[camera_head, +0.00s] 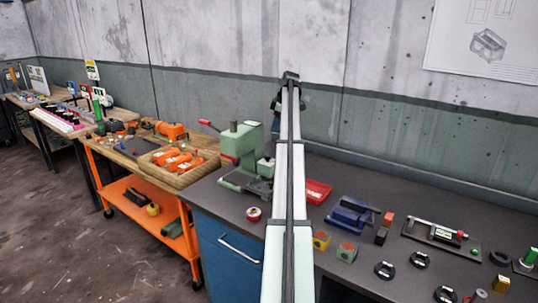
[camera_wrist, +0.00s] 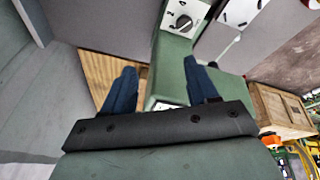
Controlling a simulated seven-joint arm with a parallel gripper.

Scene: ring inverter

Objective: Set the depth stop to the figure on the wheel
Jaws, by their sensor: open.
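A green press (camera_head: 243,150) with a red-tipped lever stands on the dark bench, left of my arm in the head view. In the wrist view its green body (camera_wrist: 172,60) fills the middle. It carries a white plate with a black round knob (camera_wrist: 183,22) and tick marks around it. Another white plate (camera_wrist: 240,10) with black marks is to its right. I cannot read a figure on either. My gripper (camera_wrist: 160,68) is open, its two dark blue fingers apart with the green body beyond them. Nothing is held.
A red tray (camera_head: 318,191), a blue vise (camera_head: 350,215), small blocks and black rings lie right of my arm. A small red-and-white round thing (camera_head: 253,214) sits before the press. An orange cart (camera_head: 150,205) stands left. The wall is close behind.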

